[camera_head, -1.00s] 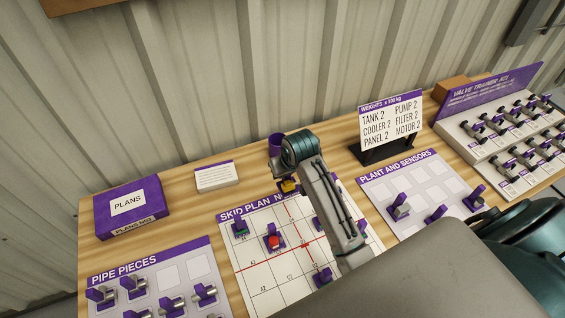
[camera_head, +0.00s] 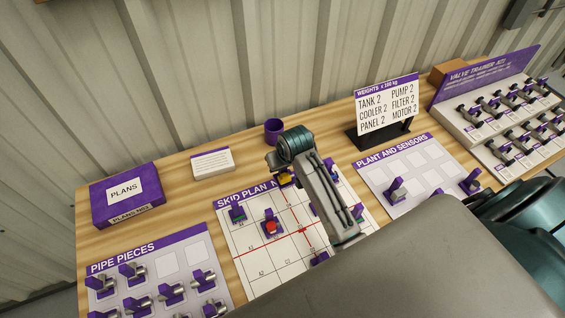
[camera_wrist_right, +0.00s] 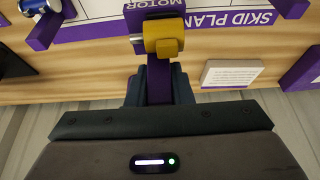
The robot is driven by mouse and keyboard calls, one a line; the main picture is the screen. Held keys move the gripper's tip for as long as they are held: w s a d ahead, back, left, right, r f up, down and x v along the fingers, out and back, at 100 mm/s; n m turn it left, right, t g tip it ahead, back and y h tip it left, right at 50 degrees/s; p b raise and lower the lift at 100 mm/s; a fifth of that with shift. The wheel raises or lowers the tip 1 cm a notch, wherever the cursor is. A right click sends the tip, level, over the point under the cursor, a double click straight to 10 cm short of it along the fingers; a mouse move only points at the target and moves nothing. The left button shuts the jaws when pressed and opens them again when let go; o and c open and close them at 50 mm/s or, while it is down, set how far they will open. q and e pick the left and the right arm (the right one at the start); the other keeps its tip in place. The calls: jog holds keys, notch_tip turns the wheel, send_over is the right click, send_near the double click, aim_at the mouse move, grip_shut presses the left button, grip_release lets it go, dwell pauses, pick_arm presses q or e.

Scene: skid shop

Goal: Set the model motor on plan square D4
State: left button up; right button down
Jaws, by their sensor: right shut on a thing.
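The yellow model motor (camera_wrist_right: 164,38) has a purple base and a "MOTOR" label in the right wrist view. My right gripper (camera_wrist_right: 158,85) is shut on its purple stem. In the head view the motor (camera_head: 285,179) shows beneath the gripper (camera_head: 284,165), near the far edge of the skid plan (camera_head: 265,275). I cannot tell whether it touches the board, or which square it is over. My right arm hides part of the plan, so D4 cannot be made out. My left gripper is not in view.
The plan holds a red-topped piece (camera_head: 271,226), a green piece (camera_head: 237,214) and other purple-based pieces. A purple cup (camera_head: 273,131) stands just behind the gripper. The pipe pieces board (camera_head: 168,262) is left, the plant and sensors board (camera_head: 415,160) right, a weights sign (camera_head: 388,105) behind.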

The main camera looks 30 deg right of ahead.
aim_at(283, 175)
jog(key=shift+f, duration=0.1)
dwell(0.5)
jog(key=shift+f+b, duration=1)
jog(key=shift+f, duration=1.6)
jog(key=shift+f, duration=0.1)
jog(key=shift+f+b, duration=0.35)
jog(key=shift+f, duration=1.35)
jog(key=shift+p, duration=0.55)
